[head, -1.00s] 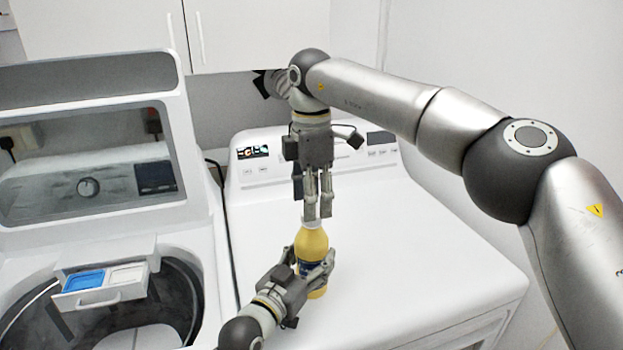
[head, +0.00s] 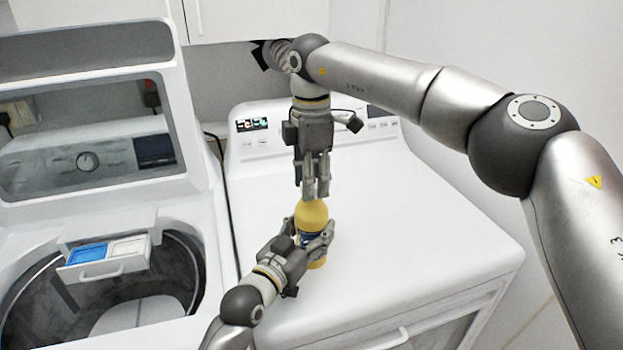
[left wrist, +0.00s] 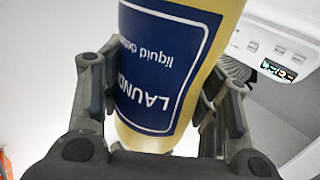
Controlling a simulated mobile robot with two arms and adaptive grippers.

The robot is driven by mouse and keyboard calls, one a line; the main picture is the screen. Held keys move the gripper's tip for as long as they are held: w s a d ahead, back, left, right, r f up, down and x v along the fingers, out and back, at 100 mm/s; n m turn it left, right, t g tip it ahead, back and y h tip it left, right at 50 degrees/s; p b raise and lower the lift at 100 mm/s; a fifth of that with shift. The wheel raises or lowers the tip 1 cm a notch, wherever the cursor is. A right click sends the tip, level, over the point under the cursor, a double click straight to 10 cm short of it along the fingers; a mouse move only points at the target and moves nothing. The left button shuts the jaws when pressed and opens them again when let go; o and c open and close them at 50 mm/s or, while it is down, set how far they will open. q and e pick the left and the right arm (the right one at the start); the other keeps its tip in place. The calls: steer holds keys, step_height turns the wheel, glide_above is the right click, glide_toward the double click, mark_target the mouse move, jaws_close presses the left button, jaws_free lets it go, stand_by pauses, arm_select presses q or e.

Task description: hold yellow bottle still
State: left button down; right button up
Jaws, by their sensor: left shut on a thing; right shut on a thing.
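The yellow bottle (head: 312,215) is upright over the white top of the right-hand machine, and its lower end (head: 317,264) seems to rest there. My left gripper (head: 318,243) is shut around its body from the front left. In the left wrist view the bottle (left wrist: 190,75) fills the space between the fingers, with its blue laundry detergent label turned upside down. My right gripper (head: 316,195) points straight down over the bottle. Its fingertips are together at the bottle's top, and the cap is hidden between them.
The white machine top (head: 420,220) is clear to the right of the bottle. At the left a washer stands open, with its lid (head: 90,50) raised and a drawer with a blue compartment (head: 88,254) showing. White cabinets (head: 255,30) hang above at the back.

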steer(key=n, duration=2.2)
steer(key=shift+w+n, duration=0.1)
steer(key=shift+n, duration=0.2)
steer(key=n, duration=0.4)
steer(key=shift+n, duration=0.4)
steer(key=n, duration=0.4)
steer(key=shift+n, duration=0.4)
steer(key=n, duration=0.4)
steer(key=shift+r+n, duration=0.1)
steer(key=shift+n, duration=0.3)
steer(key=n, duration=0.6)
